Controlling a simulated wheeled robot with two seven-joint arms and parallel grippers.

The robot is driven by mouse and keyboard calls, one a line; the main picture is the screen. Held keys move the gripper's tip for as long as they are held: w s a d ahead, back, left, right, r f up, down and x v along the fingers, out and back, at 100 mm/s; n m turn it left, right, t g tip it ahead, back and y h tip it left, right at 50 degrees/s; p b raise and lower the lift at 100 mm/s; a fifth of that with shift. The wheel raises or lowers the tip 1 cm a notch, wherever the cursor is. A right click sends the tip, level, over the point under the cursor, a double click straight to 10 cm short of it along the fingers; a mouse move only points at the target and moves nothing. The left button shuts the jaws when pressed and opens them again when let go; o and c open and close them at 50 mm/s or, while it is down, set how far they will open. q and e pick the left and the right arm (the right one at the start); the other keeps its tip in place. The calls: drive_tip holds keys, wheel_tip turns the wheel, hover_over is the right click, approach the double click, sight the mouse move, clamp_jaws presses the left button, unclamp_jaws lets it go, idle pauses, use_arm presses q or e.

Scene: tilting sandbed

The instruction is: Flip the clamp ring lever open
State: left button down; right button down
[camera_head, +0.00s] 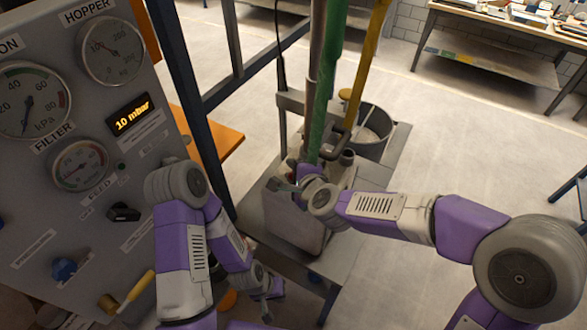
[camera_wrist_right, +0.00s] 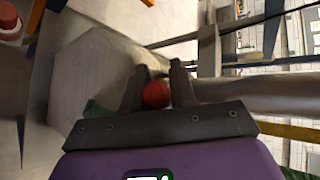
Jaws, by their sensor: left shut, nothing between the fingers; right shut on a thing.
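My right gripper (camera_head: 284,182) is at the pale container (camera_head: 297,225) below the pipes. In the right wrist view its two fingers are shut on a red round knob (camera_wrist_right: 156,95), which looks like the lever's end. The rest of the lever and the clamp ring cannot be made out; my gripper and wrist cover that spot in the head view. My left gripper (camera_head: 266,296) is low, beside the container and away from the knob. It is shut and empty.
A grey panel (camera_head: 130,180) with gauges and knobs stands at the left. A green pipe (camera_head: 326,85) and a yellow pipe (camera_head: 369,60) rise behind my right gripper. A grey bucket (camera_head: 377,135) stands behind them.

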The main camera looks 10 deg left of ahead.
drive_tip(key=shift+r, duration=0.15)
drive_tip(key=c, duration=1)
unclamp_jaws()
drive_tip(key=v, duration=0.7)
drive_tip(key=shift+s+d, duration=0.15)
drive_tip(key=shift+s, duration=0.05)
